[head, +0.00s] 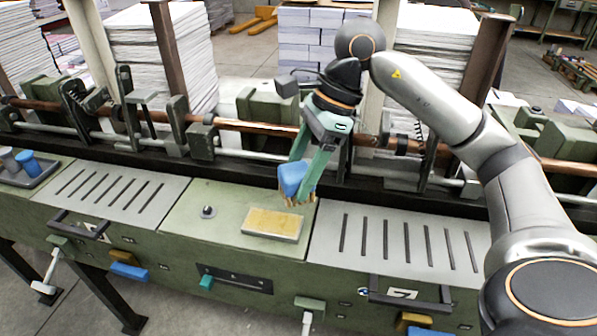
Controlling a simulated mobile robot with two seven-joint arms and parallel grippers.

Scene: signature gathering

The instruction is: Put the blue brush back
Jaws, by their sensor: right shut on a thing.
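The blue brush (293,179) has a blue body with tan bristles pointing down. My right gripper (297,183) is shut on it and holds it above the green machine top, close behind a flat pad (273,223) with a yellowish top and grey sides. The fingers hide part of the brush. Whether the bristles touch the surface is hard to tell. My left gripper is not in view.
A dark tray (38,176) with a blue cup (27,162) and a grey cup (9,159) sits at the far left. Slotted plates (118,193) flank the middle panel. A copper-coloured rod (252,127) and clamps run behind. A small black knob (208,211) stands left of the pad.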

